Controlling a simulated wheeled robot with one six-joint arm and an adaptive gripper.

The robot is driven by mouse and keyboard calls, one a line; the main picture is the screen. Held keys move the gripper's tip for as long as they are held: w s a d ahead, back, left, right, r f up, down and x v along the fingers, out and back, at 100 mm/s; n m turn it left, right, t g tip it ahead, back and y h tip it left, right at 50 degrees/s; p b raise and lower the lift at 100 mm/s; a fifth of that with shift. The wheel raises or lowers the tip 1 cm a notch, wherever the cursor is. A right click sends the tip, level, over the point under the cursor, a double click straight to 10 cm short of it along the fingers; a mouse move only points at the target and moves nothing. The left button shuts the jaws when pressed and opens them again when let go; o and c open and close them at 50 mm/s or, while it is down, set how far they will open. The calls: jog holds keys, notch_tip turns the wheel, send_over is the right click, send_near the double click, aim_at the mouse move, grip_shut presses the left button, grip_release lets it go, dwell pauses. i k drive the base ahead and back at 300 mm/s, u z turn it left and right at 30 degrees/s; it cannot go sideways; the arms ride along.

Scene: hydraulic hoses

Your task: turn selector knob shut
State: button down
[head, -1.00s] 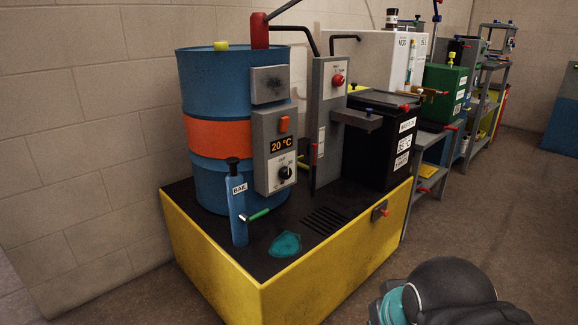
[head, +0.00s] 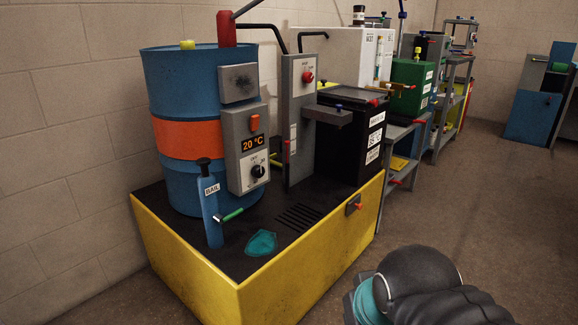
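A black selector knob (head: 258,171) sits on a white dial plate low on a grey control box (head: 248,128). The box is fixed to the front of a blue drum (head: 186,86) with an orange band. An orange display above the knob reads 20 °C, and an orange switch (head: 254,123) is above that. A red knob (head: 307,77) sits on a separate grey panel (head: 297,130) to the right. The knob's exact setting is too small to read.
The drum stands on a black-topped yellow platform (head: 312,258) with a teal patch (head: 261,243) on top. A blue bail cylinder (head: 211,207) with a green handle stands left of the knob, in front of the drum. Open floor (head: 470,220) lies to the right.

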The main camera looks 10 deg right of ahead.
aim_at(308, 77)
jog(key=k, duration=0.5)
jog(key=z, duration=0.4)
jog(key=i, duration=0.85)
jog(key=u, duration=0.5)
jog(key=i, duration=0.75)
jog(key=u, duration=0.6)
